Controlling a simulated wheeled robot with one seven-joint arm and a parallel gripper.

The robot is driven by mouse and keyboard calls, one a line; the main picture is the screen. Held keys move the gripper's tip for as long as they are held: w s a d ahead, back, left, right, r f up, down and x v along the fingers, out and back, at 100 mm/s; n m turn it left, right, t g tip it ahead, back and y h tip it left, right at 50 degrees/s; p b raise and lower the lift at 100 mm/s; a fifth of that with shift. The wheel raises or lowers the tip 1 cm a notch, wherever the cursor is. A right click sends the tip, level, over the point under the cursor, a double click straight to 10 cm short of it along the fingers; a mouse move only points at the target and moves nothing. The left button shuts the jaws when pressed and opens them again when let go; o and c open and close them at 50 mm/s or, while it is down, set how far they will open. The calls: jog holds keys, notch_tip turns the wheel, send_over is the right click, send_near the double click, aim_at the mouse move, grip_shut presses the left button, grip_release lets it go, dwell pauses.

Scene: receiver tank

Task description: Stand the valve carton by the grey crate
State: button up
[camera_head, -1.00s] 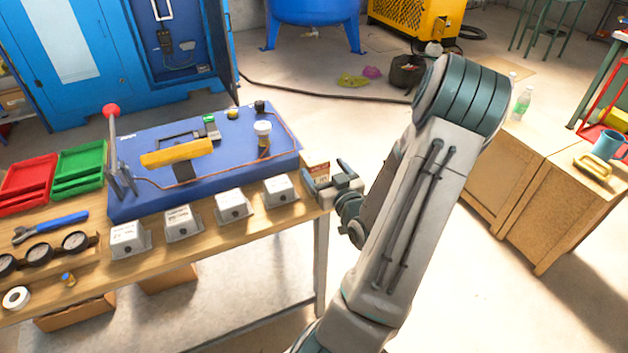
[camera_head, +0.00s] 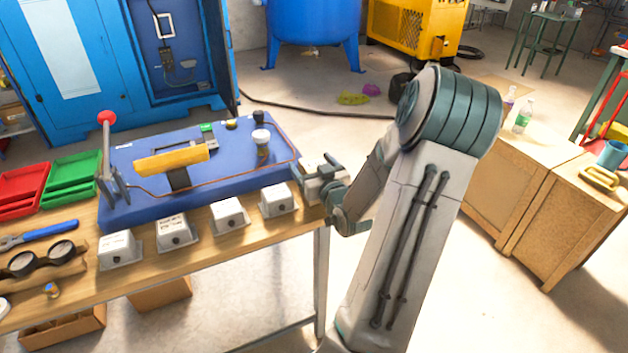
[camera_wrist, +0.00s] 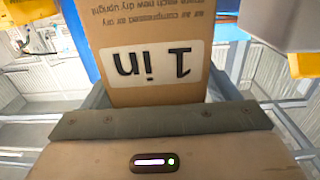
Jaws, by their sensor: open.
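The valve carton shows in the wrist view as a brown cardboard box (camera_wrist: 150,38) with a white label reading "1 in", upside down in the picture. It lies between the two fingers of my gripper (camera_wrist: 153,95), which are open on either side of it; I cannot tell whether either finger touches it. In the head view my gripper (camera_head: 316,172) is at the right end of the workbench, beside the blue panel, and hides most or all of the carton. I cannot make out a grey crate in either view.
The workbench (camera_head: 205,262) carries a blue panel (camera_head: 225,180) with a yellow-handled fitting, and several pale boxes (camera_head: 230,214) along its front edge. Green trays (camera_head: 72,178) and red trays (camera_head: 22,190) are at left.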

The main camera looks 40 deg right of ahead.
jog(key=shift+w+d, duration=0.1)
jog(key=shift+w, duration=0.25)
jog(key=c, duration=1.5)
jog(key=shift+r, duration=0.1)
jog(key=shift+r, duration=0.8)
notch_tip(320, 180, up, 2)
jog(key=shift+r+p, duration=0.1)
jog(key=shift+p, duration=0.2)
jog(key=shift+s+d+r+p, duration=0.2)
jog(key=shift+s+d+r, duration=0.95)
jog(key=shift+s+d, duration=0.2)
jog(key=shift+s+d+r+p, duration=0.25)
jog(key=shift+s+d+r, duration=0.95)
jog(key=shift+s+d, duration=0.2)
jog(key=shift+s+d+r+p, duration=0.2)
jog(key=shift+s+d+r, duration=0.95)
jog(key=shift+s+d, duration=0.2)
